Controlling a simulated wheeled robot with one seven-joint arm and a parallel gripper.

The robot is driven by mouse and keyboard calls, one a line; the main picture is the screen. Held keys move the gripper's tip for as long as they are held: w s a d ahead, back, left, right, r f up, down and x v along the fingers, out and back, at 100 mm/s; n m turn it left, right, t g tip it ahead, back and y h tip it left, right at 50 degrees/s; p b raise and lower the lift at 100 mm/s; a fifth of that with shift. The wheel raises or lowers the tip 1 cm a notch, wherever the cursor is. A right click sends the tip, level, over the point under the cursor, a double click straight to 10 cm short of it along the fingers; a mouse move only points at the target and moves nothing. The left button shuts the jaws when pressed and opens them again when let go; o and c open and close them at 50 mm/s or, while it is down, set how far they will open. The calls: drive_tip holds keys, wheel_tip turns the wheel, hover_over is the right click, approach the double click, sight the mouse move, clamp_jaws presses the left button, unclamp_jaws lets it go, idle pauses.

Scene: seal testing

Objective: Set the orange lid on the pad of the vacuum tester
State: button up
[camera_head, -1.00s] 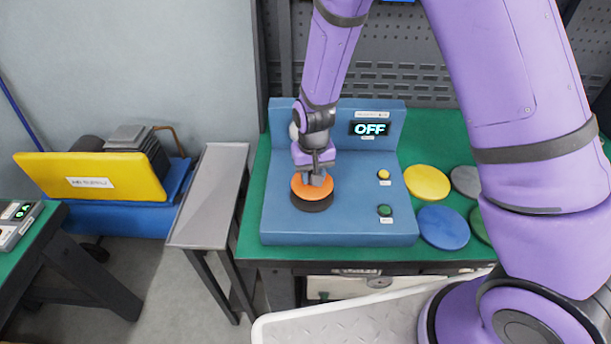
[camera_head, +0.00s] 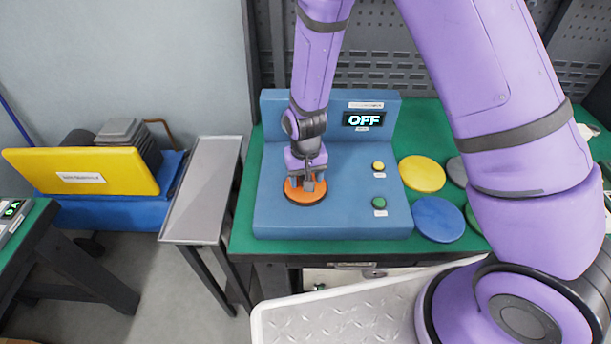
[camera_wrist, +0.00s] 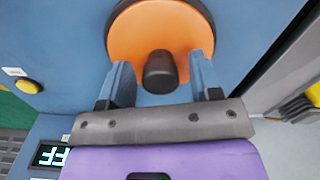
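The orange lid (camera_head: 294,192) lies flat on the dark round pad (camera_head: 304,205) at the left of the blue vacuum tester (camera_head: 345,222). Only a thin dark rim of the pad shows around the lid. In the wrist view the orange lid (camera_wrist: 125,40) has a black knob (camera_wrist: 160,72) in its middle. My gripper (camera_head: 308,183) is over the lid, pointing down. In the wrist view its two fingers (camera_wrist: 163,78) stand on either side of the knob, with a gap on each side, so it is open.
The tester's display (camera_head: 364,120) reads OFF. A yellow button (camera_head: 378,166) and a green button (camera_head: 379,202) are right of the pad. Yellow (camera_head: 422,174), blue (camera_head: 438,219) and grey discs lie on the green table. A grey side stand (camera_head: 202,190) is at the left.

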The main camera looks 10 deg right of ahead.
wheel_tip(320, 180, up, 12)
drive_tip(key=shift+r, duration=0.15)
idle(0.5)
drive_tip(key=s+d+r+t+y, duration=0.1)
drive_tip(key=s+d+r, duration=0.3)
drive_tip(key=r, duration=0.5)
drive_tip(key=s+d+r+t, duration=0.1)
drive_tip(key=d+r, duration=0.6)
drive_tip(key=r, duration=0.2)
drive_tip(key=s+d+r+t, duration=0.1)
drive_tip(key=s+d+r, duration=0.2)
drive_tip(key=s, duration=0.2)
drive_tip(key=s+d+r+t, duration=0.1)
drive_tip(key=s+d+r, duration=0.2)
drive_tip(key=s, duration=0.3)
drive_tip(key=s+d+r+t+h, duration=0.1)
drive_tip(key=s+d+r, duration=0.2)
drive_tip(key=s+r, duration=0.1)
drive_tip(key=shift+s+m, duration=0.4)
drive_tip(key=shift+s, duration=0.45)
